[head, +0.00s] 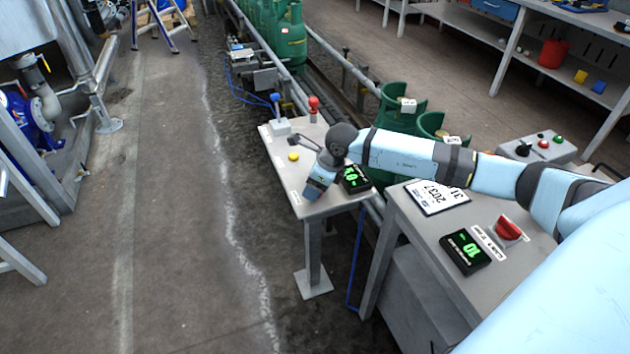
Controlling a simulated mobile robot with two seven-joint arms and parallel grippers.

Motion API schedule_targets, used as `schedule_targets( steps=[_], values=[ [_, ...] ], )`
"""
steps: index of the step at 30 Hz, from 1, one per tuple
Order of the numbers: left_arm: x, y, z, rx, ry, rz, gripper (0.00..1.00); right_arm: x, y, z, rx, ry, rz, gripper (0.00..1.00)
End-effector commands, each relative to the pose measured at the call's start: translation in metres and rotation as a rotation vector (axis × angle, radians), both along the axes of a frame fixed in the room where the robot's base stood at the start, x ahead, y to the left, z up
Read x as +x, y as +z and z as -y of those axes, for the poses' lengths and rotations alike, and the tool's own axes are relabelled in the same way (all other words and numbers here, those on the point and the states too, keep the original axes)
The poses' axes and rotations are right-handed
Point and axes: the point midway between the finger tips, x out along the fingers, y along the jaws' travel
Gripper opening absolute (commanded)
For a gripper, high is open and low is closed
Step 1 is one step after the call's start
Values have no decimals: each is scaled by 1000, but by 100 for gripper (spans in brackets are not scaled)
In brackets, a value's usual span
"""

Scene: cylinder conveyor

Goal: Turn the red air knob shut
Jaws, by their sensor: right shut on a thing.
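My right arm reaches in from the right over the work table and bends down at the small grey table. My right gripper (319,187) is low over the near left part of that small table (338,205), beside a black display with green digits (354,179). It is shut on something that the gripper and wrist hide. A red rotary knob (508,229) sits on the work table at the right, apart from the gripper. A red-topped lever (313,104) stands at the small table's far edge. I cannot tell from the labels which is the air knob. My left gripper is not in view.
On the small table are a blue-topped lever (276,103) and a yellow button (293,157). Green cylinders (291,42) stand behind.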

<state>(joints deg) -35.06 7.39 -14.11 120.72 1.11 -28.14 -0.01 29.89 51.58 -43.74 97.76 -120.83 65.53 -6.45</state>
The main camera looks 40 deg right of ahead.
Motion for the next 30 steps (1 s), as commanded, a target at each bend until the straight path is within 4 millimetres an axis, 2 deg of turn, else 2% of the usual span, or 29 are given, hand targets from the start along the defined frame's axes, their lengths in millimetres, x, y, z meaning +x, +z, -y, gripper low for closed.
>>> schedule_targets(
  steps=[18, 30],
  values=[
    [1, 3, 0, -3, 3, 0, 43, 0, 0, -2, 0, -577, 1, 40],
    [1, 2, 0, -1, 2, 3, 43, 0, 0, -3, 1, -835, -1, 40]
  ],
)
